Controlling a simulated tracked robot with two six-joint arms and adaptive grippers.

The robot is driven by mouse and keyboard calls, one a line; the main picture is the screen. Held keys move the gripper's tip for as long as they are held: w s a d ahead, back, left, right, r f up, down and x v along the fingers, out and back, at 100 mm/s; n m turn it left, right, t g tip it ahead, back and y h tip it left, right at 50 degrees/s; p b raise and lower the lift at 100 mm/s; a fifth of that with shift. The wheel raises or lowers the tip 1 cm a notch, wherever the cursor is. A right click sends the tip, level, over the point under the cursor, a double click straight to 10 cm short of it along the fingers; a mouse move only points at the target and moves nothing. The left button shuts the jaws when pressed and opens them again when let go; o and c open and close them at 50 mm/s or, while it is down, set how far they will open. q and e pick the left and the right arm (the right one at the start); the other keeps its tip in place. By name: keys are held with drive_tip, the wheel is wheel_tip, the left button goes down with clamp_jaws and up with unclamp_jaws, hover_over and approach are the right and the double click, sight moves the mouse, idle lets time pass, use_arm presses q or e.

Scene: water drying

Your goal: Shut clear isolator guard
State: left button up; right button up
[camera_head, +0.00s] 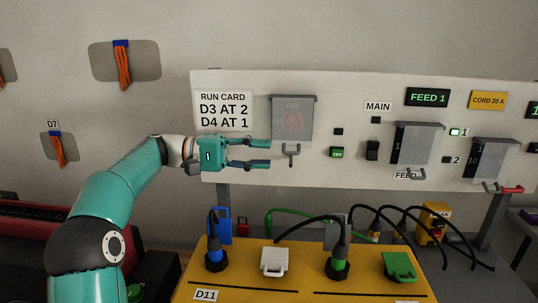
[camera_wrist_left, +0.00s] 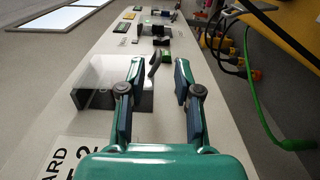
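In the left wrist view the guard (camera_wrist_left: 98,72) stands out from the panel beside the left finger. I cannot tell whether it is fully shut. A grey hooked handle (camera_head: 291,150) is at its lower edge. My left gripper (camera_head: 268,154) is open and empty, its fingers pointing right, just left of the handle. In the wrist view its fingertips (camera_wrist_left: 158,70) are apart, with the dark handle between or just beyond them.
Two similar clear guards (camera_head: 418,143) (camera_head: 493,160) are farther right on the panel. A black switch (camera_head: 372,150) and a green-lit button (camera_head: 337,152) are nearer. Below, a yellow box (camera_head: 300,284) carries plugs, sockets and black cables. The run card (camera_head: 223,110) is above my gripper.

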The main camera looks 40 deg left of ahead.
use_arm(q)
drive_tip(key=shift+r, duration=0.15)
drive_tip(key=c, duration=0.4)
drive_tip(key=shift+r+n+p, duration=0.3)
drive_tip(key=shift+n, duration=0.3)
clamp_jaws()
drive_tip(key=s+d+r+n+t+y+p, duration=0.1)
drive_tip(key=s+r+n+t+y+p, duration=0.2)
drive_tip(key=n, duration=0.9)
drive_tip(key=s+d+r+n+t+y+p, duration=0.1)
drive_tip(key=r+n+t+y+p, duration=0.4)
drive_tip(key=n, duration=0.8)
drive_tip(key=s+d+f+n+g+y+p, duration=0.15)
drive_tip(key=s+n+p, duration=0.3)
drive_tip(key=n, duration=0.75)
drive_tip(key=n+y, duration=0.2)
drive_tip(key=n, duration=0.6)
approach(297, 154)
drive_tip(key=w+d, duration=0.3)
drive_tip(key=d, duration=0.1)
drive_tip(key=shift+g, duration=0.25)
drive_tip(key=shift+w+a+f+p, duration=0.15)
drive_tip(key=shift+w+a+p, duration=0.05)
drive_tip(key=shift+w+a, duration=0.5)
drive_tip(key=shift+w+a+f+p, duration=0.15)
drive_tip(key=shift+w+a+f, duration=0.05)
drive_tip(key=shift+w+a, duration=0.55)
